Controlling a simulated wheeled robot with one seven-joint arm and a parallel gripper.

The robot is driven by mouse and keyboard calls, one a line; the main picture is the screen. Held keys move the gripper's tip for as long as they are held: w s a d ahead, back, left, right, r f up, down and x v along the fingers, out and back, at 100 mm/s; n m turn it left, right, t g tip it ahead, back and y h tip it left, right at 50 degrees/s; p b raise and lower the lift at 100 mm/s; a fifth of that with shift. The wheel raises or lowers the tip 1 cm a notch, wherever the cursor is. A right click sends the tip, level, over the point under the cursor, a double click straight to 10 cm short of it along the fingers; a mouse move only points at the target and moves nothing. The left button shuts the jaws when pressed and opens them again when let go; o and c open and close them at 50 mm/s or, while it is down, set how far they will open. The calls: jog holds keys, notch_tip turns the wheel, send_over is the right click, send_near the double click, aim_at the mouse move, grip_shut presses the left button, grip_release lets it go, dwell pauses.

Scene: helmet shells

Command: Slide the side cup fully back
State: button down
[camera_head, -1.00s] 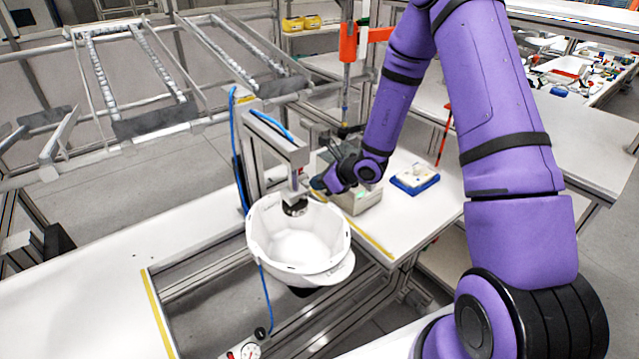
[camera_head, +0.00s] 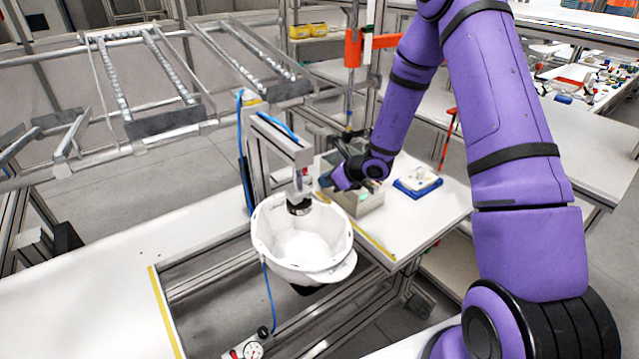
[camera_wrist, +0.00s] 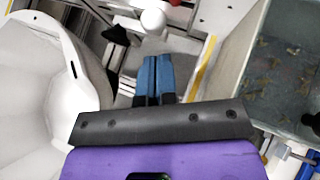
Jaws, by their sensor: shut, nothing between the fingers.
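A white helmet shell (camera_head: 275,240) sits open side up under the metal press frame (camera_head: 283,143). It also shows at the left of the wrist view (camera_wrist: 25,75). A dark round cup-like part (camera_head: 299,208) hangs at the shell's back rim below the press head; I cannot tell for sure that it is the side cup. My gripper (camera_head: 328,182) is beside the shell's right rear rim, close to the press head. In the wrist view its blue fingers (camera_wrist: 154,72) are together and empty, apart from the shell. A white knob (camera_wrist: 153,18) and a black part (camera_wrist: 116,36) lie beyond the fingertips.
A grey bin (camera_head: 368,203) stands close to the right of my gripper; it fills the right of the wrist view (camera_wrist: 285,70). A blue tray (camera_head: 418,188) lies farther right. Blue hoses (camera_head: 242,160) run by the press post. The white table at left (camera_head: 80,300) is clear.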

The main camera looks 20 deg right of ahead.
jog(key=v, duration=1.1)
jog(key=s+a+r+n+g, duration=0.2)
jog(key=s+a+r+n, duration=0.4)
jog(key=r, duration=0.3)
jog(key=s+a+r+n+g, duration=0.25)
jog(key=s+r+n, duration=0.35)
jog(key=r+n, duration=0.3)
jog(key=s+d+r+n+h, duration=0.1)
jog(key=s+r+n+h, duration=0.1)
jog(key=s, duration=0.4)
jog(key=s+d+r+n+t+h, duration=0.1)
jog(key=s+r+n+h, duration=0.1)
jog(key=s+r+n, duration=0.3)
jog(key=s+d+r+n+h, duration=0.1)
jog(key=s+r+n+h, duration=0.2)
jog(key=s, duration=0.6)
jog(key=n, duration=0.2)
jog(key=shift+d+r+n+t, duration=0.3)
jog(key=shift+d+t, duration=0.05)
jog(key=shift+d, duration=0.05)
